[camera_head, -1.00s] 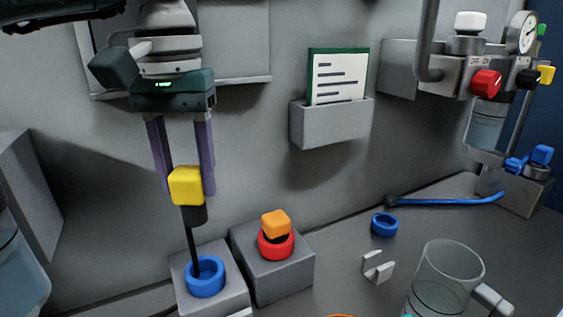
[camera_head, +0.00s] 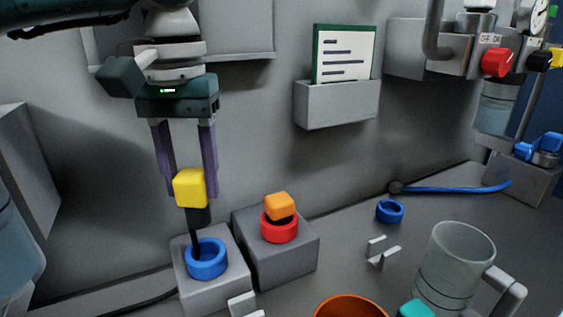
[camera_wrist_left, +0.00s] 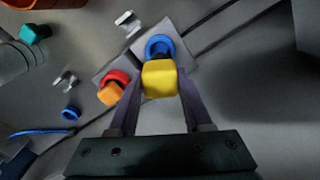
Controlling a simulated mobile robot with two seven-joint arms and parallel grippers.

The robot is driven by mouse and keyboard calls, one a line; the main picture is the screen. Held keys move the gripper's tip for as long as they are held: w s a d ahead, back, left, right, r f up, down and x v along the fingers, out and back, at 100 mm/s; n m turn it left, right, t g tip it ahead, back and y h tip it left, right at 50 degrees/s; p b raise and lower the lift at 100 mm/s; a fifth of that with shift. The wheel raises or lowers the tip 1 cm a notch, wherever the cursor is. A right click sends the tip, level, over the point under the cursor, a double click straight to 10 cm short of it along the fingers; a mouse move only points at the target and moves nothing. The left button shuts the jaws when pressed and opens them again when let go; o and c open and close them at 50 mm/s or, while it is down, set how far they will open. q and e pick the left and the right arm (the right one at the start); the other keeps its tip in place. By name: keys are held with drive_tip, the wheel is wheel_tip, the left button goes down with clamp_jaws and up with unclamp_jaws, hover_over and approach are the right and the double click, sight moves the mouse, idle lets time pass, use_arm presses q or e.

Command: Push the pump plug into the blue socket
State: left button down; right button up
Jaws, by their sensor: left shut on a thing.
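The pump plug is a yellow block (camera_head: 190,187) with a black lower body and a thin dark stem or cord below it. My left gripper (camera_head: 193,178) is shut on the yellow block and holds it upright above the blue socket. The blue socket (camera_head: 207,270) is a ring on a grey block. The dark stem reaches down to the ring's left inner side; whether it enters the hole, I cannot tell. In the left wrist view, the yellow block (camera_wrist_left: 160,79) partly covers the blue ring (camera_wrist_left: 153,42). My right gripper is not in view.
An orange plug (camera_head: 279,206) sits in a red socket (camera_head: 279,230) on the grey block to the right. A white clip (camera_head: 245,305) is near the blue socket's block. A glass mug (camera_head: 450,270), orange bowl (camera_head: 350,307) and loose blue ring (camera_head: 390,211) stand farther right.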

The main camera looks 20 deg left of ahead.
sight(198, 224)
use_arm(q)
drive_tip(key=shift+f+b, duration=2.95)
drive_tip(key=shift+f, duration=0.5)
drive_tip(key=shift+s+f+b, duration=0.15)
drive_tip(key=shift+f+b, duration=0.15)
drive_tip(key=shift+f, duration=0.15)
drive_tip(key=shift+r, duration=0.2)
